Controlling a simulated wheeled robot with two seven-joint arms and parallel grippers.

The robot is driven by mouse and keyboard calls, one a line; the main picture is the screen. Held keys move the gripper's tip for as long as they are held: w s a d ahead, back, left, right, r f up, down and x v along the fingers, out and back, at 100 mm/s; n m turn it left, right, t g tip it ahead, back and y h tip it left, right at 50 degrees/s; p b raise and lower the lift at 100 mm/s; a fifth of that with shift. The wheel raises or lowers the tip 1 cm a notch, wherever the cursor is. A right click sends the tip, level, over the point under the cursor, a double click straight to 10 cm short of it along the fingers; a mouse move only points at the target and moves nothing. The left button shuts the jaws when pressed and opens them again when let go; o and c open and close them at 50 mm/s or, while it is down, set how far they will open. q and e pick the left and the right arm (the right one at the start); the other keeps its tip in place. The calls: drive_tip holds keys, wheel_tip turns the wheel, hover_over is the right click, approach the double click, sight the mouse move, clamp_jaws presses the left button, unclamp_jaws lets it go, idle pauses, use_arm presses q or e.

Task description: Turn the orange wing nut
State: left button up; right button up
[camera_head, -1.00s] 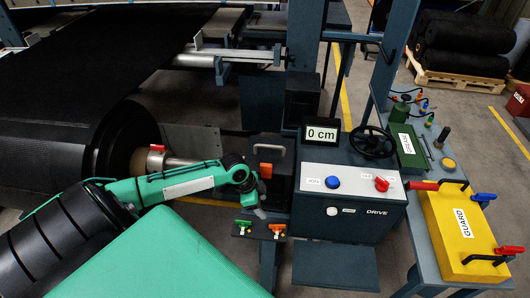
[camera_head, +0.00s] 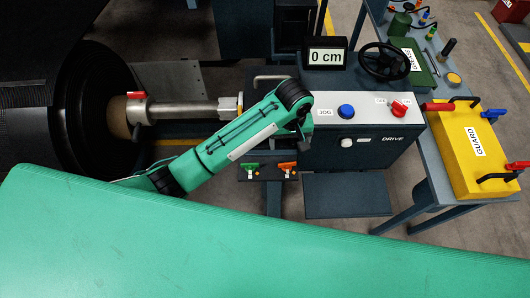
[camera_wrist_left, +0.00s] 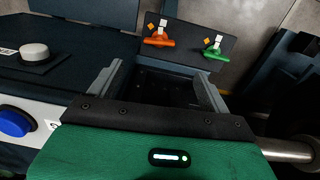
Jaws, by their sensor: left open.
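The orange wing nut (camera_head: 287,167) sits on a small dark panel at the left front of the drive box. It also shows in the left wrist view (camera_wrist_left: 158,42), beyond the fingertips. A green wing nut (camera_head: 250,168) is beside it on the same panel, seen too in the left wrist view (camera_wrist_left: 213,52). My left gripper (camera_wrist_left: 157,72) is open, with nothing between its fingers and clear of both nuts. In the head view its wrist is over the left end of the drive box, and its fingers are hard to make out. My right gripper is not in view.
The drive box (camera_head: 370,146) has a blue button (camera_head: 346,111) and a red switch (camera_head: 399,108). A metal shaft (camera_head: 185,110) runs to the roller at left. A yellow guard (camera_head: 466,150) lies on the right-hand table. A green surface (camera_head: 250,240) fills the foreground.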

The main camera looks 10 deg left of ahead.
use_arm(q)
drive_tip(key=n+p, duration=0.1)
approach(287, 163)
wheel_tip(287, 163, down, 7)
drive_tip(key=shift+d+f, duration=0.1)
drive_tip(key=shift+d, duration=0.05)
drive_tip(key=shift+f, duration=0.7)
drive_tip(key=c, duration=1)
drive_tip(key=shift+r+m+p, duration=0.15)
drive_tip(key=shift+m+p, duration=0.15)
drive_tip(key=shift+p, duration=0.25)
drive_tip(key=shift+m, duration=0.5)
